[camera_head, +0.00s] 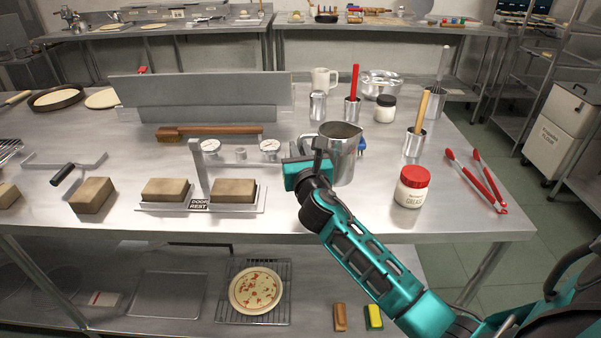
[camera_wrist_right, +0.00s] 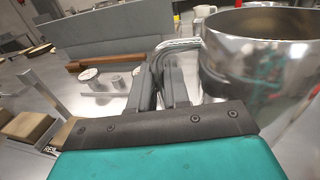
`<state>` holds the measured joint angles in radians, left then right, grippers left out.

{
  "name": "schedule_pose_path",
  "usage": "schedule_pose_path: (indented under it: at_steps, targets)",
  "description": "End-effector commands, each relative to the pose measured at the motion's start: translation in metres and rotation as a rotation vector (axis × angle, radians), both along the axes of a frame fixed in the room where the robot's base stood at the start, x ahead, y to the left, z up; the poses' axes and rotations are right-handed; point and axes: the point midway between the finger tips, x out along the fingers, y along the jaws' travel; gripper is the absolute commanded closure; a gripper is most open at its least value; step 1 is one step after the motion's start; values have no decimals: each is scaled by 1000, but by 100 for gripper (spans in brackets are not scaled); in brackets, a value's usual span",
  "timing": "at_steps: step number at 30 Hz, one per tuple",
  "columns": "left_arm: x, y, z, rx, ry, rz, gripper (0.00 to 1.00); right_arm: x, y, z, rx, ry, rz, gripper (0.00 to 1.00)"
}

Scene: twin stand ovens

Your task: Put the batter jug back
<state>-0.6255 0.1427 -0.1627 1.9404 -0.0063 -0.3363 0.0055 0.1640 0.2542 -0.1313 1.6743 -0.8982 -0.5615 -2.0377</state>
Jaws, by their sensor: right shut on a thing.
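The batter jug is a shiny steel jug (camera_head: 344,158), upright over the table's middle right in the head view. In the right wrist view the jug (camera_wrist_right: 258,75) fills the right side, with its handle (camera_wrist_right: 180,45) toward the fingers. My right gripper (camera_head: 317,152) is at the jug's left side, shut on the handle; its fingers also show in the right wrist view (camera_wrist_right: 165,85). I cannot tell whether the jug's base touches the table. My left gripper is not in view.
A grease jar (camera_head: 411,187) and a steel cup with a wooden-handled tool (camera_head: 414,142) stand right of the jug. Red tongs (camera_head: 476,180) lie farther right. A door rest with stone blocks (camera_head: 232,190) is at the left. Behind are a shaker (camera_head: 317,106) and a white-labelled jar (camera_head: 385,110).

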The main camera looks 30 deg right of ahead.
Motion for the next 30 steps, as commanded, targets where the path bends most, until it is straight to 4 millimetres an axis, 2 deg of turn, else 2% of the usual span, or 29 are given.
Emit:
schedule_pose_path:
  at_steps: [2, 7, 13, 27, 28, 30]
  targets:
    - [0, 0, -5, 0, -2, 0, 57, 0, 0, -12, -2, -2, 1, 100]
    - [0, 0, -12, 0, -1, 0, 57, 0, 0, -25, -2, -2, 1, 100]
    - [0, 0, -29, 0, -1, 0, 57, 0, 0, -55, -3, -2, 0, 100]
    - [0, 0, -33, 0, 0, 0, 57, 0, 0, -62, -5, -4, 1, 100]
    - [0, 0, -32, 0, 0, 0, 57, 0, 0, -63, -1, -1, 1, 82]
    - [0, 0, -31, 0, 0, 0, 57, 0, 0, -62, -1, -1, 1, 75]
